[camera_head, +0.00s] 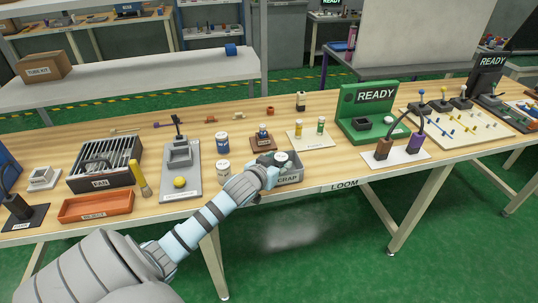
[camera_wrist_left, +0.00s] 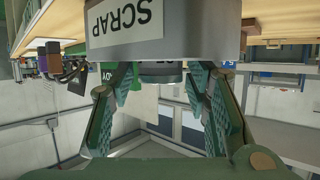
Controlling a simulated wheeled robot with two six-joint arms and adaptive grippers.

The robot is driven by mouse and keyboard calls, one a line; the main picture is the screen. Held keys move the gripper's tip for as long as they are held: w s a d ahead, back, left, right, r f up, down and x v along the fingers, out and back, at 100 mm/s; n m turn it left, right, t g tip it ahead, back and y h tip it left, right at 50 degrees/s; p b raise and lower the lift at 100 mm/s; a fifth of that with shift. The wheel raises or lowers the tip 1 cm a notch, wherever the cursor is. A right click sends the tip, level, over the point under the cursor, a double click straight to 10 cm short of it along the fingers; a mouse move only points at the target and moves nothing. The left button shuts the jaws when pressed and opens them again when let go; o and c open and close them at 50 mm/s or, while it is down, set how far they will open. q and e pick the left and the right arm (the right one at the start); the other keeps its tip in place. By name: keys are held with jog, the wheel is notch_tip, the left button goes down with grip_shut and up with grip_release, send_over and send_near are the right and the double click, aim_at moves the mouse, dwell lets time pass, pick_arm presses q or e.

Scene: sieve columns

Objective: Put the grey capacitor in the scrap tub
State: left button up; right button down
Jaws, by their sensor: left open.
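The scrap tub (camera_head: 291,179) is a grey open box near the table's front edge, and its labelled wall fills the top of the left wrist view (camera_wrist_left: 190,38). A round, pale-topped thing that looks like the grey capacitor (camera_head: 281,157) shows at the tub's opening, beside my left gripper (camera_head: 268,161). Its lower part is hidden, and I cannot tell whether it rests on the tub floor. In the left wrist view my left gripper's fingers (camera_wrist_left: 160,95) are spread apart, with a dark rounded shape between them, partly behind the tub wall. My right gripper is not in view.
A small board with yellow-green parts (camera_head: 309,133) and a green READY stand (camera_head: 372,115) are behind and right. An orange reject tray (camera_head: 95,207) lies at left. Table front right of the tub is clear.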

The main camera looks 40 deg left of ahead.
pick_arm(q)
jog(key=p+v, duration=0.2)
jog(key=v, duration=0.7)
jog(key=s+d+f+m+h, duration=0.2)
jog(key=d+f, duration=0.4)
jog(key=f, duration=0.5)
jog(key=s+f+g, duration=0.3)
jog(key=s+f, duration=0.3)
jog(key=f, duration=0.4)
jog(key=s+f+g, duration=0.3)
jog(key=s+f, duration=0.3)
jog(key=f, duration=0.4)
jog(key=s+d+f+g, duration=0.2)
jog(key=s+f, duration=0.2)
jog(key=s, duration=0.4)
jog(key=s+d+f+m+g, duration=0.1)
jog(key=s+d+f+g, duration=0.1)
jog(key=s+f, duration=0.3)
jog(key=s+d+f+g, duration=0.1)
jog(key=s+f, duration=0.3)
jog(key=s, duration=0.8)
jog(key=shift+s+d+g+h, duration=0.3)
jog(key=shift+d+g, duration=0.1)
jog(key=shift+d, duration=0.4)
jog(key=shift+f, duration=0.1)
